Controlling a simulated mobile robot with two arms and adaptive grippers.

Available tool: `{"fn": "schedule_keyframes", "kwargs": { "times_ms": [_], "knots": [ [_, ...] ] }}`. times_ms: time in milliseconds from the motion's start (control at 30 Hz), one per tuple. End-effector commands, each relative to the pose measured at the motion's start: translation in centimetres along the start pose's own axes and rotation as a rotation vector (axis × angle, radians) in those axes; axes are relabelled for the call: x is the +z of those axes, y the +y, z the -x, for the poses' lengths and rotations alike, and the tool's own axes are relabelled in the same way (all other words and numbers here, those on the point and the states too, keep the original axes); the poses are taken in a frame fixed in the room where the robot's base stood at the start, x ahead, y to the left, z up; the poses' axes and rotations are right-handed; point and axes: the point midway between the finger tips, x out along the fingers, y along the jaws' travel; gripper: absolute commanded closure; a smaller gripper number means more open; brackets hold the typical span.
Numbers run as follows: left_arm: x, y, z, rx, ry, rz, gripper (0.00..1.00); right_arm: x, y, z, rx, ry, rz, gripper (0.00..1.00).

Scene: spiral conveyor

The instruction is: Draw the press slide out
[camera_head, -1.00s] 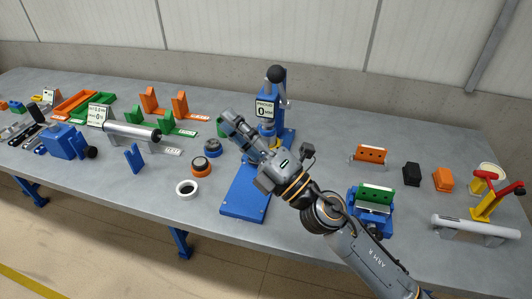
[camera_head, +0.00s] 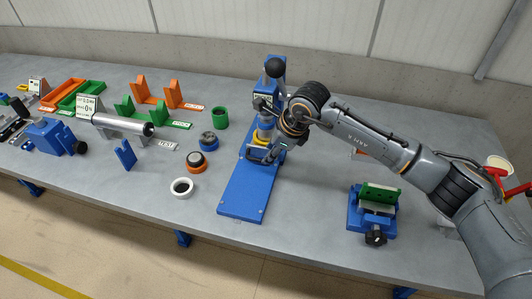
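The blue press (camera_head: 273,68) stands at the middle of the bench, with a black ball-ended lever at its top and a long flat blue base (camera_head: 246,195) reaching toward the front edge. My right gripper (camera_head: 264,148) is at the press from the right side, close to the yellow part. Its fingers are small and partly covered by my wrist, so I cannot tell whether they are open, shut or touching. My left gripper is not in view.
A white ring (camera_head: 181,188), an orange-and-black ring (camera_head: 195,162), a blue-and-black knob (camera_head: 208,141) and a green cup (camera_head: 220,117) stand left of the press. A blue vise with a green block (camera_head: 380,193) stands right. My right arm crosses the bench's right side.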

Motion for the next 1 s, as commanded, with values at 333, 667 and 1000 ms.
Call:
{"fn": "schedule_keyframes", "kwargs": {
  "times_ms": [333, 667, 1000],
  "knots": [
    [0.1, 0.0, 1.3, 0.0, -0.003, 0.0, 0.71, 0.1, 0.0, -3.8, 0.001, -0.002, -0.001, 0.64],
    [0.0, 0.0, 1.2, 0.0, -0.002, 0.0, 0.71, 0.1, 0.1, -4.0, 0.001, -0.003, 0.0, 0.75],
    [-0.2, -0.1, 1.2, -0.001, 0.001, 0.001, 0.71, 0.1, 0.0, -4.0, 0.0, -0.004, 0.0, 1.0]
  ]
}}
